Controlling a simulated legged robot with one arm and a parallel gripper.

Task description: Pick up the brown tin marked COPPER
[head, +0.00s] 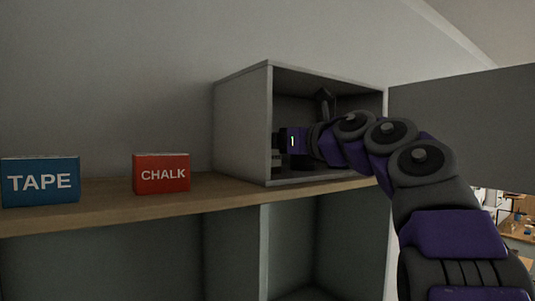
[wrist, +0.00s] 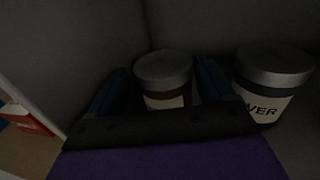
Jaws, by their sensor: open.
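In the wrist view a brown tin (wrist: 166,96) with a grey lid and a pale label stands upright in the dim cabinet. Its label text is hidden, so I cannot read COPPER on it. My gripper (wrist: 162,92) is open, with one dark blue finger on each side of the tin; I cannot tell whether they touch it. In the head view my gripper (head: 283,146) reaches inside the grey cabinet (head: 240,128), and the tin cannot be made out there.
A second tin (wrist: 272,85), its label ending in "VER", stands close right of my gripper. The cabinet door (head: 465,125) is open to the right. A red CHALK box (head: 161,173) and a blue TAPE box (head: 41,182) stand on the wooden shelf (head: 105,204) outside.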

